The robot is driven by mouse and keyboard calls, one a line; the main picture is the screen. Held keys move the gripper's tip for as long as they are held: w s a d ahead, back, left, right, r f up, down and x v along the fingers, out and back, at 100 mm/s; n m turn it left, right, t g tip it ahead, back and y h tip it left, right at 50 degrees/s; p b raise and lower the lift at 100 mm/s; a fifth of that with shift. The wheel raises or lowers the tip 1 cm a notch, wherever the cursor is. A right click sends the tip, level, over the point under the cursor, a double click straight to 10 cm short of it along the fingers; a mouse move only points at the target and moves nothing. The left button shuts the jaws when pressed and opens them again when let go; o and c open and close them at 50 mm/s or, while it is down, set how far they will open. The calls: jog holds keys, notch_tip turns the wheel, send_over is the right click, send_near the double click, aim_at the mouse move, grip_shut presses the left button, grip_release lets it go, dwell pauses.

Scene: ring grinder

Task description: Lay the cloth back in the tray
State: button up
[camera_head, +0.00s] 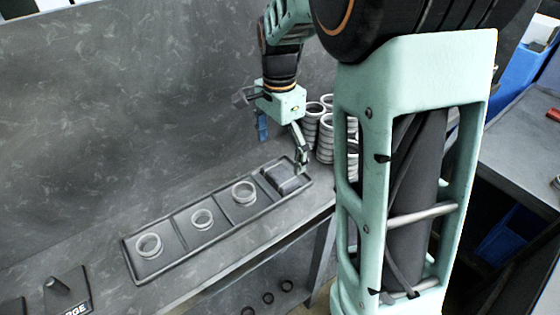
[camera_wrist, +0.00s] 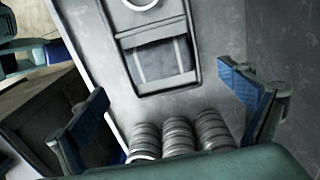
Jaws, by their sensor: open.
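The dark grey cloth (camera_head: 291,182) lies in the right-end compartment of the long tray (camera_head: 174,230). In the wrist view the cloth (camera_wrist: 155,61) shows pale stripes and lies within the end compartment of the tray (camera_wrist: 196,68). My gripper (camera_head: 302,160) is just above the right end of the tray, close to the cloth. In the wrist view my gripper (camera_wrist: 163,84) has its fingers wide apart with nothing between them. The cloth lies ahead of the fingertips, apart from them. From the head view I cannot tell whether a finger touches it.
Three metal rings (camera_head: 148,246) sit one each in the other tray compartments. Stacks of rings (camera_head: 325,138) stand right of the tray, near my gripper; they show below the tray in the wrist view (camera_wrist: 178,138). The wall (camera_head: 120,110) rises behind the bench.

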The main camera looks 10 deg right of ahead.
aim_at(280, 173)
notch_tip(280, 173, up, 8)
jog(key=shift+r, duration=0.15)
dwell(0.4)
